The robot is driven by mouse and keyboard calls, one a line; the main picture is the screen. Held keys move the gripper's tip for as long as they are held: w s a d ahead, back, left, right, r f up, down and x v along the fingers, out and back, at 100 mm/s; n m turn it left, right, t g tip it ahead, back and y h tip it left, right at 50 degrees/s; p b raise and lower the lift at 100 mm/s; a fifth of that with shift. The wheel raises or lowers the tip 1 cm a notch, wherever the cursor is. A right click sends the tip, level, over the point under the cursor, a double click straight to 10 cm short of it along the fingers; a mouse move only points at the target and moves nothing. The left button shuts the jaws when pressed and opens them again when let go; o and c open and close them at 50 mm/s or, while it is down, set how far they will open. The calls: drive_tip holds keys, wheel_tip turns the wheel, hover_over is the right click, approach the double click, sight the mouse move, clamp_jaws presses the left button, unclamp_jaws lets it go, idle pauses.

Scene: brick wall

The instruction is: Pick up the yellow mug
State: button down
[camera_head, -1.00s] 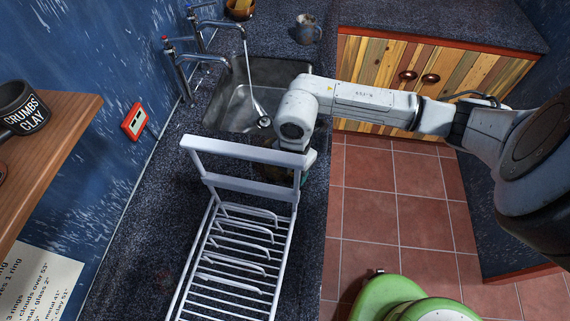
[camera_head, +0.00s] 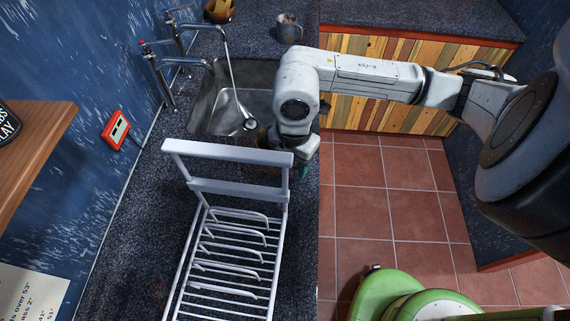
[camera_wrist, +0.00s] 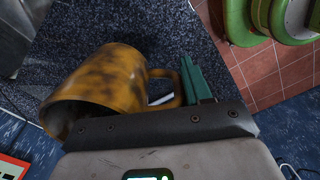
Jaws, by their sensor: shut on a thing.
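The yellow mug (camera_wrist: 115,78), mottled with brown, shows large in the wrist view, lying at a slant in the picture with its mouth towards the lower left. Its handle is on the right, at the green fingers of my gripper (camera_wrist: 198,82). The fingers are shut on the handle; the exact contact is partly hidden by the gripper body. In the head view my gripper (camera_head: 300,168) is low over the dark counter, behind the white rack's top bar.
A white dish rack (camera_head: 228,250) stands close in front of my gripper. The sink (camera_head: 215,105) with taps lies behind it. A grey-blue mug (camera_head: 289,30) and a brownish bowl (camera_head: 218,11) are at the back. A wooden shelf (camera_head: 35,150) is at left.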

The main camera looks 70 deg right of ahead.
drive_tip(key=s+a+r+b, duration=0.1)
drive_tip(key=s+r+b, duration=0.2)
drive_tip(key=s+r, duration=0.3)
drive_tip(key=shift+s+a+r+b, duration=0.15)
drive_tip(key=shift+s+a+b, duration=0.2)
drive_tip(key=shift+s, duration=1.95)
idle(1.4)
